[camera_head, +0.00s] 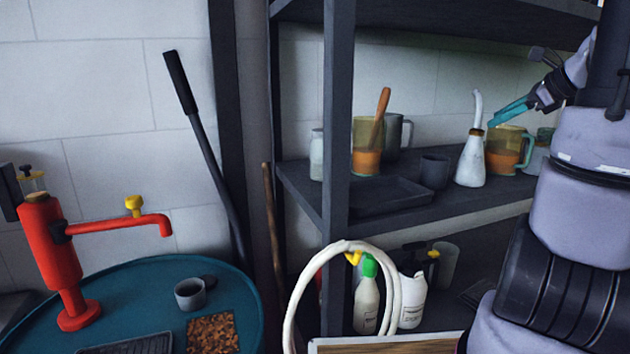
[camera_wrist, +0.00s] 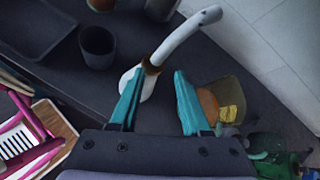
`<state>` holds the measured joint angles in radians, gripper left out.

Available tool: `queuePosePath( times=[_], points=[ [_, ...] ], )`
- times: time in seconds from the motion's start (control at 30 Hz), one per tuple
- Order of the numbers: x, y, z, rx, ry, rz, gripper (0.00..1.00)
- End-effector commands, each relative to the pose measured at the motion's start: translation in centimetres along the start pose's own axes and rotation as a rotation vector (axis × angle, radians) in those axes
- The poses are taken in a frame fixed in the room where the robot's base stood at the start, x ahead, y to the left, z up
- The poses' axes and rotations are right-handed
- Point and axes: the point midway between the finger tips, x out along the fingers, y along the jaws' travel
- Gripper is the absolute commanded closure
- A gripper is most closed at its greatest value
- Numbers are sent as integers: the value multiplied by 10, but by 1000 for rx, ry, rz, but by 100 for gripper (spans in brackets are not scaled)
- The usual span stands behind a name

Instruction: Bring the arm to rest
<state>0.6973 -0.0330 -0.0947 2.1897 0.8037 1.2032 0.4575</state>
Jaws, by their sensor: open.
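My gripper (camera_head: 510,112) is at the right, over the middle shelf, with its teal fingers pointing left. In the wrist view its two fingers (camera_wrist: 158,95) stand apart with nothing clearly held between them. A white oil can (camera_head: 471,164) with a curved spout stands upright on the shelf close by; in the wrist view the can (camera_wrist: 146,82) lies just beyond the left finger. I cannot tell whether the finger touches it. An amber jug (camera_head: 508,150) stands below and behind the fingers and shows by the right finger in the wrist view (camera_wrist: 232,98).
The dark shelf (camera_head: 440,213) also holds a tray (camera_head: 389,194), a dark cup (camera_head: 435,171) and a jug with a wooden handle (camera_head: 367,145). A shelf post (camera_head: 338,120) stands at the left. A teal round table (camera_head: 150,275) carries a red pump (camera_head: 62,255).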

Motion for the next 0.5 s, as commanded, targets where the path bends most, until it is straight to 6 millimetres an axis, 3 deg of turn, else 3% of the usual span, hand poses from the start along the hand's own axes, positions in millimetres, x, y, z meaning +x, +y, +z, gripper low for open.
queuePosePath(
  times=[0.03,0.2,0.4,0.5],
  points=[
    [4,26,22,-134,26,46,53],
    [4,108,65,-595,93,186,53],
    [-15,190,89,-1179,148,298,53],
    [-26,220,93,-1449,168,326,53]
  ],
)
